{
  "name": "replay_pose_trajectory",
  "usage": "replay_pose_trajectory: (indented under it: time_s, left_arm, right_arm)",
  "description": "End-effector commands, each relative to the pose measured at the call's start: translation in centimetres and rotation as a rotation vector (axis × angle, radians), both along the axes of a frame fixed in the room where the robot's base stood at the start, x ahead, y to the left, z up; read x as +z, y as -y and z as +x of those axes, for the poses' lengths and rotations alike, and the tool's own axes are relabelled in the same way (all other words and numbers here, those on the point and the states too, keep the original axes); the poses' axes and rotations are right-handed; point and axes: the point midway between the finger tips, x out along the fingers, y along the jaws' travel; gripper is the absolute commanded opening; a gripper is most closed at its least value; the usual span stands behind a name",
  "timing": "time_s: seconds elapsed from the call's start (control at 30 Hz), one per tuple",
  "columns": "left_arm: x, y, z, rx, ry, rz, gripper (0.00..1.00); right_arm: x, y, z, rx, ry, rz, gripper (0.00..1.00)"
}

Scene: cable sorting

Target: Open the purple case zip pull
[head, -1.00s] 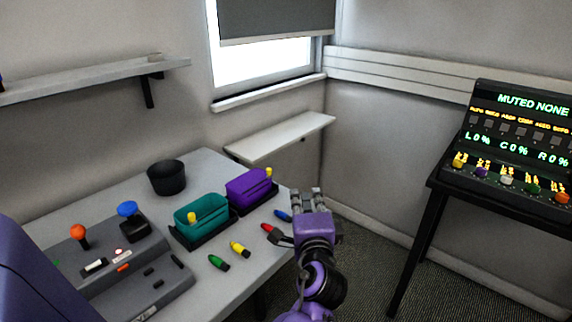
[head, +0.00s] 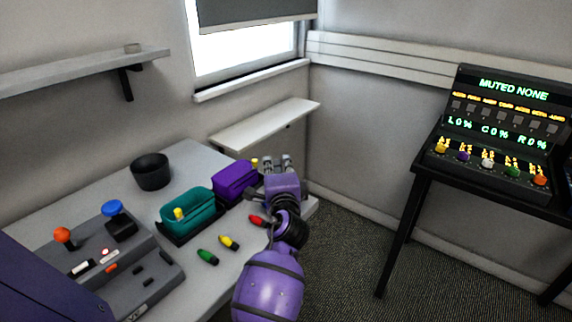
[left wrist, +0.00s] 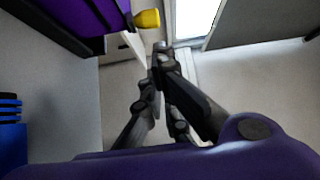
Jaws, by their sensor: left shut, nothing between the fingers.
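The purple case (head: 230,184) stands on the grey table, and its edge shows at the top left of the left wrist view (left wrist: 80,14). Its yellow zip pull (head: 254,162) sticks out at the case's far right end; it also shows in the left wrist view (left wrist: 146,19). My left gripper (head: 278,160) is shut and empty, just right of the case and its pull. In the left wrist view its fingertips (left wrist: 160,56) lie just below and right of the pull, seemingly apart from it. My right gripper is not in view.
A teal case (head: 187,208) with a yellow pull stands left of the purple one. Red (head: 257,220), yellow (head: 229,242) and green (head: 207,257) connectors lie in front. A blue connector (left wrist: 12,122) shows in the left wrist view. A white shelf (head: 265,126) is behind.

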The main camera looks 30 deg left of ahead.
Motion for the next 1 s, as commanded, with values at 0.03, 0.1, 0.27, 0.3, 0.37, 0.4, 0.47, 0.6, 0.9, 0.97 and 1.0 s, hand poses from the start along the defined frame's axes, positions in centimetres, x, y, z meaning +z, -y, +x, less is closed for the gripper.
replay_pose_trajectory:
  time_s: [0.03, 0.1, 0.27, 0.3, 0.37, 0.4, 0.47, 0.6, 0.9, 0.97, 1.0]
  left_arm:
    - [0.2, -0.2, -0.4, 0.0, 0.001, 0.001, 0.0]
    - [0.2, -0.5, -0.8, 0.0, 0.002, 0.001, 0.0]
    - [0.0, -0.6, -1.1, -0.001, 0.001, 0.001, 0.0]
    - [0.0, -0.6, -1.1, -0.001, 0.001, 0.001, 0.0]
    - [0.0, -0.6, -1.1, -0.001, 0.001, 0.001, 0.0]
    - [0.0, -0.6, -1.1, -0.001, 0.0, 0.001, 0.0]
    - [0.0, -0.6, -1.1, -0.001, 0.0, 0.001, 0.0]
    - [0.0, -0.7, -1.8, 0.0, -0.002, 0.001, 0.0]
    - [0.2, -1.2, -7.7, 0.001, 0.0, 0.001, 0.0]
    - [0.2, -1.2, -8.6, 0.0, 0.001, 0.001, 0.0]
    - [0.1, -1.2, -9.1, 0.0, 0.001, 0.001, 0.0]
  right_arm:
    - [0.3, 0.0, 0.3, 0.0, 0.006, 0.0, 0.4]
    - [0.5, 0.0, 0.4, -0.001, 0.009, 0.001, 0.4]
    - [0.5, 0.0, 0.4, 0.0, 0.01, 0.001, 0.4]
    - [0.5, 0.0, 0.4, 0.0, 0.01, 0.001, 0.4]
    - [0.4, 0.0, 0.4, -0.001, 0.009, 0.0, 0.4]
    - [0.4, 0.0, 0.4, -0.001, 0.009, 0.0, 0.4]
    - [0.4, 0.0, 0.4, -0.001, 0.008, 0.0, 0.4]
    - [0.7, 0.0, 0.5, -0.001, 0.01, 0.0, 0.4]
    - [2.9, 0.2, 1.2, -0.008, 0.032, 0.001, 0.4]
    - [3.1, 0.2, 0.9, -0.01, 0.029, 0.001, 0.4]
    - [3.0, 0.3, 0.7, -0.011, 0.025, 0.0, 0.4]
